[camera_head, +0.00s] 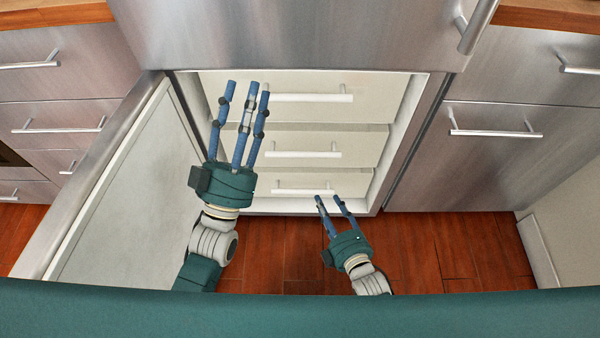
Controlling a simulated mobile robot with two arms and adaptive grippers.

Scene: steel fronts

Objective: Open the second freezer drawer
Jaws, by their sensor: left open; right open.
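The freezer compartment (437,90) stands open, with three stacked white drawers inside, each with a pale bar handle. The top drawer (375,95) has its handle (313,98) at the top. The second drawer (360,140) is in the middle, with its handle (303,154) clear of both grippers. The bottom drawer (345,182) has its handle (303,191) lowest. All three look shut. My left gripper (241,92) is open and empty, in front of the drawers' left side. My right gripper (328,200) is open and empty, low, near the bottom drawer's right side.
The freezer door (130,190) is swung open to the left. The upper steel door (290,35) above is shut. Steel cabinets stand left (70,70) and right (500,150). The wooden floor (440,245) is clear at right.

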